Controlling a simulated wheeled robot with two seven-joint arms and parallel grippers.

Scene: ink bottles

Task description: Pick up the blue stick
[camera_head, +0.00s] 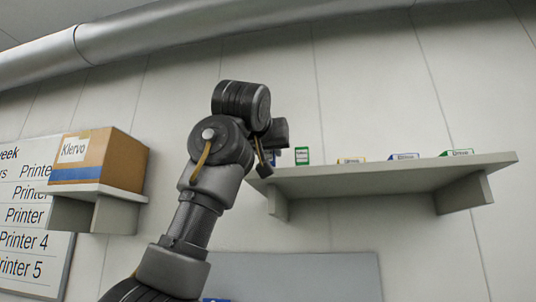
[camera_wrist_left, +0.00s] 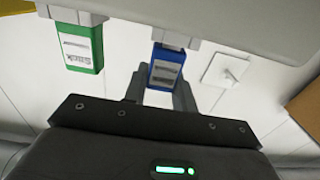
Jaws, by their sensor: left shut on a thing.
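The blue stick (camera_wrist_left: 166,68) is a small blue block with a pale label, seen in the left wrist view between the two grey fingers of my left gripper (camera_wrist_left: 162,92). The fingers are shut on it. Its end in the picture's upper part meets a white block at the grey shelf; I cannot tell whether it is lifted. My right gripper is not in view.
A green stick (camera_head: 302,156) stands close by on the shelf (camera_head: 390,178), with yellow, blue and green-edged labels further right. A cardboard box (camera_head: 112,160) sits on a smaller shelf at left.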

